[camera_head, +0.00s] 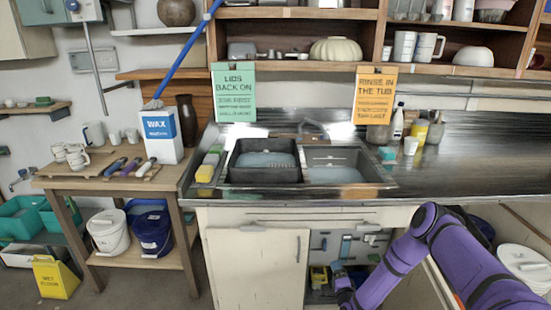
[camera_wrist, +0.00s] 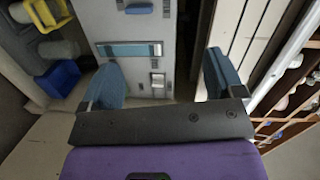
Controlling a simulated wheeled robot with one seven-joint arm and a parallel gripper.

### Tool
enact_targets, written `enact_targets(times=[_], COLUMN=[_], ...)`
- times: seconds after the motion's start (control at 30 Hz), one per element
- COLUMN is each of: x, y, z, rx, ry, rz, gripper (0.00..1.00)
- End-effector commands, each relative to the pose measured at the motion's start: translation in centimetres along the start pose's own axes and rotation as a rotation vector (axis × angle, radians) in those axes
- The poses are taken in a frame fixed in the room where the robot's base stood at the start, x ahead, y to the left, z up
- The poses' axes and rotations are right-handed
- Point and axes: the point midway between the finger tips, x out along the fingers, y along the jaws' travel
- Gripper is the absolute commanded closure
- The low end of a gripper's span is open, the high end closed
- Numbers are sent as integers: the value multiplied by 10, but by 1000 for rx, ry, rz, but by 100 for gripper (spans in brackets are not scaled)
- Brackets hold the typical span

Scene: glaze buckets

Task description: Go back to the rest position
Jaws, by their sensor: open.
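My purple arm reaches down at the lower right of the head view, in front of the open space under the sink counter. My gripper (camera_wrist: 162,62) shows in the wrist view with its two blue-grey fingers spread wide apart. Nothing is between the fingers. Beyond them is a pale panel with blue-and-silver fittings (camera_wrist: 130,50). In the head view the gripper end is small and low beside the cupboard door, and its fingers are hard to make out.
A cream cupboard door (camera_head: 255,268) stands left of my arm. The counter (camera_head: 450,180) with a double sink is above it. A yellow item (camera_wrist: 50,12) and a blue bin (camera_wrist: 58,78) are near the gripper.

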Motion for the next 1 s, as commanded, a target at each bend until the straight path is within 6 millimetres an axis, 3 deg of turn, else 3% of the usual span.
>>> enact_targets(times=[0.23, 0.5, 0.73, 1.0], x=[41, 66, 69, 50], y=[-75, -166, -245, -335], z=[-17, -36, -51, -69], rx=[-158, -361, -530, -715], ry=[-97, -199, -266, -326], rz=[54, 139, 212, 306], gripper=[13, 13, 13, 13])
